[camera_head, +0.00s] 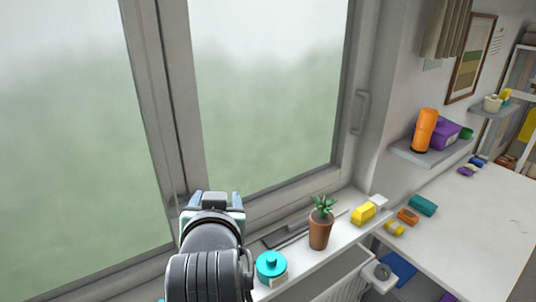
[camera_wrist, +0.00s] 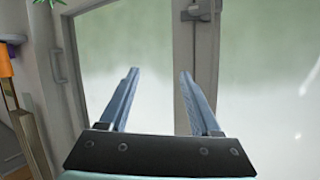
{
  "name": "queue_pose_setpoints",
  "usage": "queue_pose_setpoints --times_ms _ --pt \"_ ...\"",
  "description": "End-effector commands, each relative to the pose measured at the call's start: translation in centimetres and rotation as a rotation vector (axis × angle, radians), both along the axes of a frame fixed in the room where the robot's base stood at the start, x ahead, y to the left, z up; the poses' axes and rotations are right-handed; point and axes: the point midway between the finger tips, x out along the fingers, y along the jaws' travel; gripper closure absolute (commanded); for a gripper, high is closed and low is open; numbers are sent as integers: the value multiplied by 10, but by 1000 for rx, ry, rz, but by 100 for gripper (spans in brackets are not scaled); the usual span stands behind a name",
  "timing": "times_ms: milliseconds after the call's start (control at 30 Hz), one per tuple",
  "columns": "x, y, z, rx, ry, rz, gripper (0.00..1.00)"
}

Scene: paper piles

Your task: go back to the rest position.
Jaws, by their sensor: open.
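My gripper (camera_wrist: 160,76) is open and empty in the wrist view. Its two blue-grey fingers are spread apart, with the window behind them and nothing between them. In the head view my gripper (camera_head: 213,200) is at the lower middle, in front of the window frame, to the left of the potted plant. The fingers look small there and are partly hidden by my own wrist.
A white table (camera_head: 480,225) at right bears several small coloured things. A shelf (camera_head: 425,157) holds an orange cylinder (camera_head: 424,130).

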Motion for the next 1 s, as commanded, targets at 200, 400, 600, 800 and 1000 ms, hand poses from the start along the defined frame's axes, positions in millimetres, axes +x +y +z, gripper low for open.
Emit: queue_pose_setpoints --times_ms 200,400,600,800,1000 --pt "-31 -43 164 3 -522 -66 36" --pt "-104 -73 274 -23 -925 -129 36" --pt "-156 -85 322 -45 -1139 -167 36" --pt "-165 -87 328 -49 -1172 -174 36" --pt "-165 -87 328 -49 -1172 -174 36"
